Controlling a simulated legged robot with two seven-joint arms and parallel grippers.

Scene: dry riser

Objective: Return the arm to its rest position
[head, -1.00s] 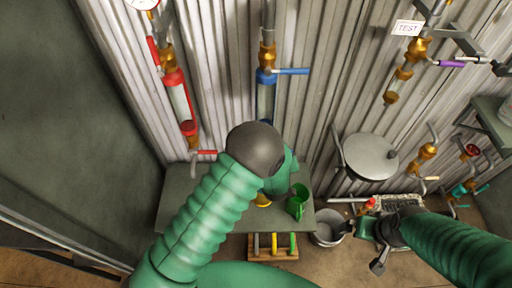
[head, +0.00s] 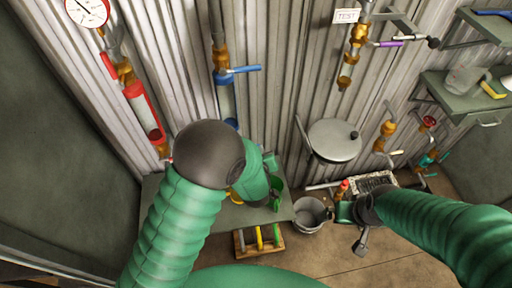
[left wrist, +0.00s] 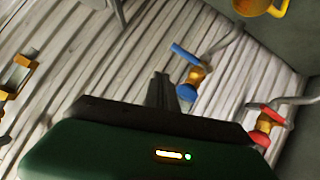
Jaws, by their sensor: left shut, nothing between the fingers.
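My left arm rises from the lower left in the head view. Its dark elbow (head: 210,153) is above the bench, and its green forearm (head: 255,175) points away, so the fingers are hidden there. In the left wrist view my left gripper (left wrist: 160,78) is shut and empty, its dark fingers in front of the corrugated wall. It appears clear of the blue-handled valve (left wrist: 190,72) beside it. My right arm (head: 440,228) comes in from the right; I cannot make out its gripper.
A grey bucket (head: 310,215) and a wooden crate (head: 259,242) stand on the floor. Pipes with valves line the wall (head: 285,60). A shelf (head: 455,100) is at right.

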